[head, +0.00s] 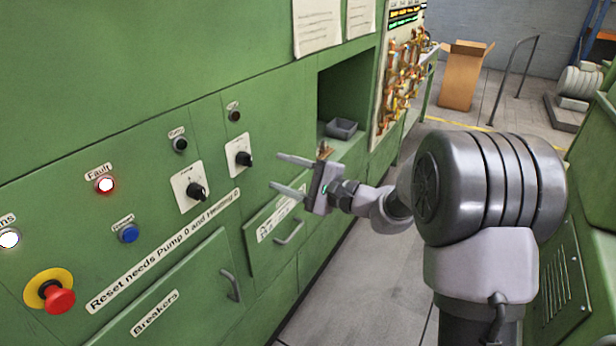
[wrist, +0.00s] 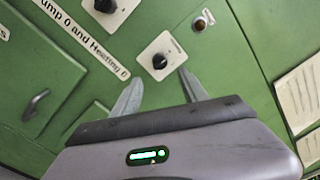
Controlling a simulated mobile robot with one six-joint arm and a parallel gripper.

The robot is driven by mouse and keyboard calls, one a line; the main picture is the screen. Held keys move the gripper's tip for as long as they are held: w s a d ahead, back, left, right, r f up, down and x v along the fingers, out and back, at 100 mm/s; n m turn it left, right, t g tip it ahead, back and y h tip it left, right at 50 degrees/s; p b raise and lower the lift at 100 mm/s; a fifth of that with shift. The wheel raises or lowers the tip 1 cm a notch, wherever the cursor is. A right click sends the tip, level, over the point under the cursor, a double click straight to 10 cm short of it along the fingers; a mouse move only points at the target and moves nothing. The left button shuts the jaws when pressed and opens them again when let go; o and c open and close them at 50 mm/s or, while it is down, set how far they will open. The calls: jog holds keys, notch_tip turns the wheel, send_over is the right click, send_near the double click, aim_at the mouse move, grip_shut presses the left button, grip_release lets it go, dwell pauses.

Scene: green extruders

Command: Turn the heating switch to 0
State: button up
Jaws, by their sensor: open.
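Two black rotary switches on white plates sit on the green panel. The left one, apparently labelled Pump (head: 195,191), also shows at the top edge of the wrist view (wrist: 105,5). The right one, by elimination the heating switch (head: 243,159), has a label too small to read; I cannot tell its setting. My gripper (head: 276,171) is open and empty, its fingers pointing at the panel just right of this switch. In the wrist view the heating switch (wrist: 159,61) lies ahead of and between the fingertips (wrist: 160,77), seemingly apart from them.
A drawer with a handle (head: 289,233) is below my gripper. A niche holding a grey tray (head: 341,129) opens to the right.

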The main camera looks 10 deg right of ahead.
jog(key=v, duration=0.8)
jog(key=shift+p, duration=0.4)
jog(key=shift+s, duration=0.1)
jog(key=s+a+n+g+h, duration=0.2)
jog(key=s+a+n+g, duration=0.15)
jog(key=s, duration=0.75)
jog(key=s+a+n+g+h, duration=0.3)
jog(key=s+a+g, duration=0.2)
jog(key=s, duration=0.5)
jog(key=s+d+n+t+h, duration=0.2)
jog(key=s+d+t+h, duration=0.1)
jog(key=s+d+h, duration=0.4)
jog(key=s+d, duration=0.2)
jog(key=d, duration=0.1)
jog(key=shift+f, duration=0.4)
